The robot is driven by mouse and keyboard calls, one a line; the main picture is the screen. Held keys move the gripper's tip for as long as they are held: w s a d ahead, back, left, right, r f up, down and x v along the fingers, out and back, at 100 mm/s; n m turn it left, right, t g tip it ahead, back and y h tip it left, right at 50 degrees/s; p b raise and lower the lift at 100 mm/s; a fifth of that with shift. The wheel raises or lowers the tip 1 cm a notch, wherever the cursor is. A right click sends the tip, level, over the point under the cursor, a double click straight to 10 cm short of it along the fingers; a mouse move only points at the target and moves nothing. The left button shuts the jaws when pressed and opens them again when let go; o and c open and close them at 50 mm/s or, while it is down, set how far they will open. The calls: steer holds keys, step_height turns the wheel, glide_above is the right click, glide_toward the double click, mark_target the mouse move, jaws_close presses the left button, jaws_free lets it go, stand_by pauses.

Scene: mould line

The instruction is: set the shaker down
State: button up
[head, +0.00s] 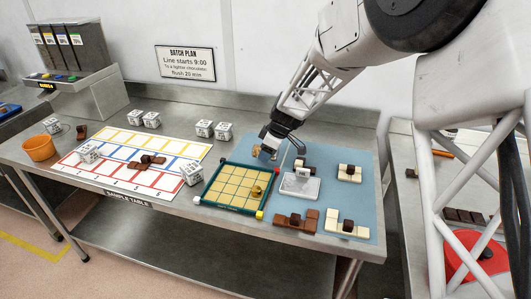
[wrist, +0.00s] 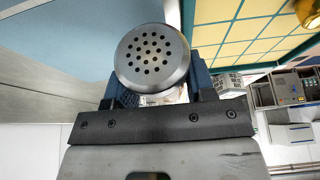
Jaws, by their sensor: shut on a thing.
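The shaker (wrist: 151,57) shows in the wrist view as a round grey metal top with several small dark holes. Its body below the top is mostly hidden. My gripper (head: 266,149) is shut on it, with a blue finger at each side in the wrist view. In the head view the gripper hangs over the back left part of the blue mat (head: 335,200), just behind the green-framed grid board (head: 212,203). The shaker is too small there to make out clearly, and I cannot tell how far it is above the mat.
Brown and cream pieces (head: 296,222) lie around the mat. A white chart (head: 130,160) with coloured boxes, several white printed cubes (head: 203,128) and an orange bowl (head: 40,147) are to the left.

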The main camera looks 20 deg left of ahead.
steer(key=s+d, duration=0.2)
steer(key=s, duration=0.2)
steer(key=s+d+r, duration=0.1)
steer(key=s+d, duration=0.1)
steer(key=s, duration=0.2)
steer(key=s+d, duration=0.3)
steer(key=s, duration=0.1)
steer(key=shift+s+r, duration=0.2)
steer(key=shift+s, duration=0.1)
steer(key=shift+r, duration=0.1)
stand_by(0.6)
